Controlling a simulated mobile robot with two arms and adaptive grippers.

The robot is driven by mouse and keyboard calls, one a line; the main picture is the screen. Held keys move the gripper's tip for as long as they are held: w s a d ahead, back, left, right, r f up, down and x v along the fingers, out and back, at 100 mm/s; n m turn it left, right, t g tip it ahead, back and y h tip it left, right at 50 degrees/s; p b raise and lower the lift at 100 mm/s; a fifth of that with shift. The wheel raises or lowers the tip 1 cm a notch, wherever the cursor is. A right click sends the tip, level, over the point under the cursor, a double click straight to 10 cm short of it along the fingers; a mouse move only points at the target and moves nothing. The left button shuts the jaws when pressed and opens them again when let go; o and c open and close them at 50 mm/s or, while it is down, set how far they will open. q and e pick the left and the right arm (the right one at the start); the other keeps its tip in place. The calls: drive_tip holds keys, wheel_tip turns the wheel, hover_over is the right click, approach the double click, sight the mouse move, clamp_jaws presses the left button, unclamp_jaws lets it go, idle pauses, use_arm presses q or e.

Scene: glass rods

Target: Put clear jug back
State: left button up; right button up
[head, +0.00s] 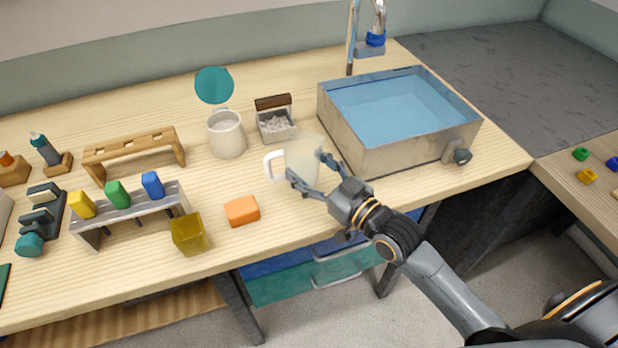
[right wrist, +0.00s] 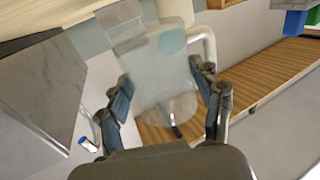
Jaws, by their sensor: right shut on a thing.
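The clear jug (head: 302,158) is a see-through vessel with a white handle on its left side in the head view. My right gripper (head: 312,172) is shut on the jug's body, with one finger on its far right side and one at its near side. In the right wrist view the jug (right wrist: 158,75) is between the two fingers of the gripper (right wrist: 165,105). It appears upright over the bench, left of the basin; I cannot tell whether its base touches the bench. My left gripper is not in view.
A metal basin (head: 365,150) of water stands right of the jug. An orange block (head: 242,211) and a yellow cube (head: 189,236) lie to its left. The wooden bench (head: 220,185) has bare room between.

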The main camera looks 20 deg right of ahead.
sight(314, 183)
drive_tip(key=shift+w+f, duration=0.15)
drive_tip(key=shift+f, duration=1.55)
drive_tip(key=shift+f, duration=0.1)
drive_tip(key=o, duration=1.3)
drive_tip(key=shift+f, duration=0.1)
drive_tip(key=shift+r, duration=0.2)
drive_tip(key=shift+s+d+f, duration=0.1)
drive_tip(key=shift+s, duration=0.2)
drive_tip(key=b+v, duration=0.1)
drive_tip(key=v, duration=0.8)
drive_tip(key=shift+s+d, duration=0.15)
drive_tip(key=shift+s, duration=0.25)
drive_tip(key=shift+v, duration=0.75)
